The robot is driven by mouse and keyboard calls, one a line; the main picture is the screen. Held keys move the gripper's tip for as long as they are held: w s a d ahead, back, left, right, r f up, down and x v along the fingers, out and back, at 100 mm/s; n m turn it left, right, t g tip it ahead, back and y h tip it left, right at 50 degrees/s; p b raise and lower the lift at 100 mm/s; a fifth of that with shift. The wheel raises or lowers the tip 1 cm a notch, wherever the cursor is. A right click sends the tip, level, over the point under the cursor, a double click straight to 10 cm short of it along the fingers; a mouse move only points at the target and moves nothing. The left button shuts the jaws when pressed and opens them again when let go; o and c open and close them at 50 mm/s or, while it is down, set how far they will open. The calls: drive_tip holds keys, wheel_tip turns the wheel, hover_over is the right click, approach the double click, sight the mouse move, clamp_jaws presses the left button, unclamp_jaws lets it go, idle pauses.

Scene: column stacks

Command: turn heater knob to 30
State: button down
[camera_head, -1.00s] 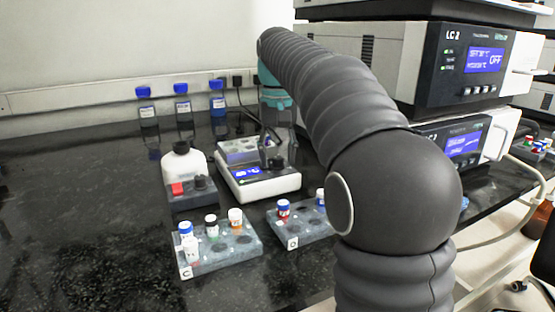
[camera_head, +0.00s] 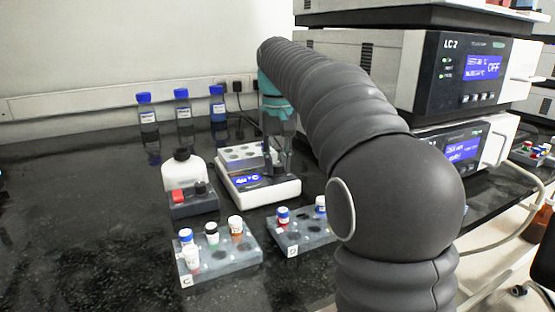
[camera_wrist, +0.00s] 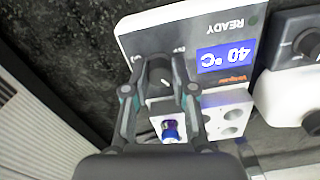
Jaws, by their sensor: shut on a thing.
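The heater (camera_head: 270,191) is a white box with a blue display and a block with holes behind it. In the wrist view the heater (camera_wrist: 185,30) appears upside down, and its display (camera_wrist: 225,57) reads 40 °C. The dark heater knob (camera_wrist: 159,72) sits beside the display. My gripper (camera_wrist: 158,65) is shut on the knob, with one finger on each side of it. In the head view my gripper (camera_head: 276,160) reaches down onto the heater's right part and mostly hides the knob.
A vial (camera_wrist: 170,130) stands in the heater block. Left of the heater are a white bottle (camera_head: 183,172) and a dark box with a red button (camera_head: 193,203). Vial racks (camera_head: 220,262) (camera_head: 306,238) stand in front. LC units (camera_head: 450,70) rise at right.

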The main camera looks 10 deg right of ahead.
sight(277, 164)
drive_tip(key=n+p, duration=0.2)
drive_tip(key=shift+r+n, duration=0.1)
drive_tip(key=shift+n, duration=0.2)
drive_tip(key=shift+n+p, duration=0.55)
drive_tip(key=shift+n, duration=0.65)
drive_tip(key=c, duration=0.9)
unclamp_jaws()
drive_tip(key=shift+a, duration=0.1)
drive_tip(key=shift+c, duration=0.2)
wheel_tip(277, 164, up, 12)
